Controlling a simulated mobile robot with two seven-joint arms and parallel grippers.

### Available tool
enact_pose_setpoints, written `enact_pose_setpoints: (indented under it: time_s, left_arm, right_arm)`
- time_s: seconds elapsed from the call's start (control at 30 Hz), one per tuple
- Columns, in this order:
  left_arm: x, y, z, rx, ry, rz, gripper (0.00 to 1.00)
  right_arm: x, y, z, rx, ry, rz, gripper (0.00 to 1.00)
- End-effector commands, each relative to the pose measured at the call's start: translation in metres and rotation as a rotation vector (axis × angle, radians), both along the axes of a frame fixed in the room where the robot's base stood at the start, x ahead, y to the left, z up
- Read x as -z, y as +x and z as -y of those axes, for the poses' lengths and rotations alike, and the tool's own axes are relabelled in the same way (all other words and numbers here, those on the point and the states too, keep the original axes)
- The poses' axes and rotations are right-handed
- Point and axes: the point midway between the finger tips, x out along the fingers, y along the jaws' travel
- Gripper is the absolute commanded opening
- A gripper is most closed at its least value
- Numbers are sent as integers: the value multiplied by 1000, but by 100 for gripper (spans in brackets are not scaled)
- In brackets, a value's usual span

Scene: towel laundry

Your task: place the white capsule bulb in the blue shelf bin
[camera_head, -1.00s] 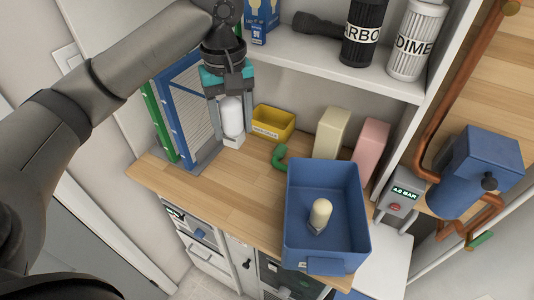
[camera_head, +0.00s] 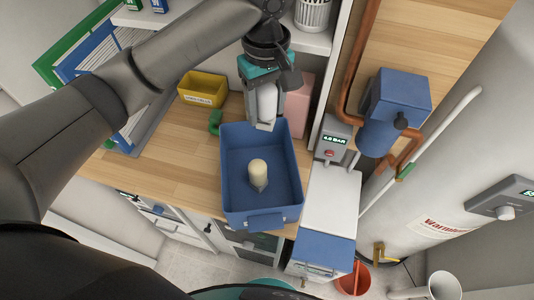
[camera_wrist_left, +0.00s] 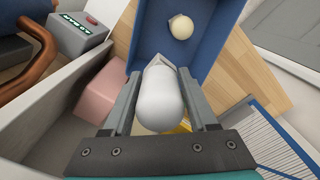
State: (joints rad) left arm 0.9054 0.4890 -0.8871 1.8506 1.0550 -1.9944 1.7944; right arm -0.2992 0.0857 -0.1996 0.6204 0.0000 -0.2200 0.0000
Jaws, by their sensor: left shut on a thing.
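My left gripper (camera_head: 264,104) is shut on the white capsule bulb (camera_head: 266,100) and holds it at the back edge of the blue shelf bin (camera_head: 234,205). In the left wrist view the white bulb (camera_wrist_left: 160,100) sits between the two fingers of the left gripper (camera_wrist_left: 164,100), its base end toward the blue bin (camera_wrist_left: 208,50). The bin stands on the wooden counter and holds a cream bulb (camera_head: 258,170), which also shows in the left wrist view (camera_wrist_left: 181,27). My right gripper is not in view.
A yellow bin (camera_head: 203,90) and a green curved piece (camera_head: 215,122) stand left of the blue bin on the counter (camera_head: 180,155). A pink block (camera_head: 299,105) is behind it. A gauge box (camera_head: 333,140) and copper pipes (camera_head: 352,75) are at right.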

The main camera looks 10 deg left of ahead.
Motion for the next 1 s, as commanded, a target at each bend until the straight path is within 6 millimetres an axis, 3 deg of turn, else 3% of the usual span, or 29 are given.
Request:
enact_pose_setpoints:
  time_s: [0.1,0.4,0.67,0.83,1.0]
  left_arm:
    - [37,-1,-2,-1,4,-6,3]
    - [109,-1,-2,0,3,-3,3]
    - [133,0,-1,1,2,-1,3]
    - [160,-1,-1,0,2,-2,3]
    - [168,0,-1,1,1,1,3]
  right_arm:
    - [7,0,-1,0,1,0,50]
    - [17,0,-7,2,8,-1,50]
    - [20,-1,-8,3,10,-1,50]
    - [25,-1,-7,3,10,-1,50]
    - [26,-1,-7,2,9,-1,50]
